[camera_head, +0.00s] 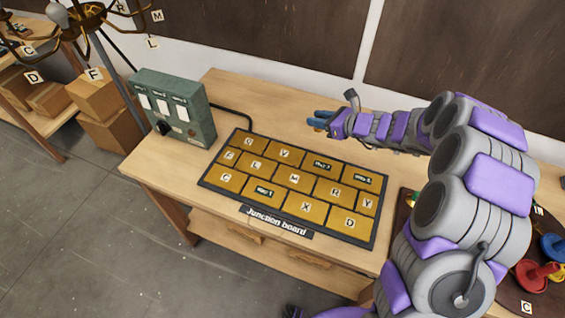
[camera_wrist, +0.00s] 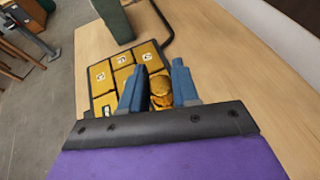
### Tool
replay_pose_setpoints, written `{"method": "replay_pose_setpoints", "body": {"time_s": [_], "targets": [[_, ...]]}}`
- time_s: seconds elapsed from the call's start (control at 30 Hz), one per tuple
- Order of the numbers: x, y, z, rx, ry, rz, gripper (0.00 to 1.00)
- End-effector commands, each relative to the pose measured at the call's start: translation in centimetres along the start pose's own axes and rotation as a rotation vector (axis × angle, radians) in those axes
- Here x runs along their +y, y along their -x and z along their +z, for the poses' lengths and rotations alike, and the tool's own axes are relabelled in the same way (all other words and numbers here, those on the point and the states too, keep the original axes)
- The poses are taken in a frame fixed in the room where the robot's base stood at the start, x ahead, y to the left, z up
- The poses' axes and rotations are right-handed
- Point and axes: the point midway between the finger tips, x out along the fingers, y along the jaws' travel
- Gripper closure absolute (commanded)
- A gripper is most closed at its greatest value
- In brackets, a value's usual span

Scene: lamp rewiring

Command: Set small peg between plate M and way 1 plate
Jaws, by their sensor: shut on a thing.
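My gripper (camera_head: 318,121) is above the table behind the junction board (camera_head: 240,200). In the wrist view my gripper (camera_wrist: 158,85) is shut on a brass-yellow piece (camera_wrist: 160,92), apparently the small peg, between its two blue fingers. Its lower part is hidden. The piece is not clear in the head view. Plate M (camera_head: 294,178) is a yellow plate in the board's middle row. The way 1 plate (camera_head: 264,191), with a dark label, is in the front row, just left of and in front of plate M. No peg shows at their shared edge.
A green switch box (camera_head: 172,108) with a black cable (camera_head: 238,110) stands left of the board. Bare table (camera_head: 275,105) lies behind the board.

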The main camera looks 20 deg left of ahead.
Motion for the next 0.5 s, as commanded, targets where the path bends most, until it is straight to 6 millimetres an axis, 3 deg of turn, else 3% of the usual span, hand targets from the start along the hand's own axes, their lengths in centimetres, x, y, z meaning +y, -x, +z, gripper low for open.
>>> {"method": "replay_pose_setpoints", "body": {"time_s": [0.1, 0.3, 0.5], "targets": [[4.4, -3.3, -2.6, 0.002, 0.061, 0.173, 0.99], [10.9, -6.2, -6.8, 0.004, 0.162, 0.400, 0.99], [13.8, -6.6, -9.1, 0.002, 0.208, 0.506, 0.99]]}}
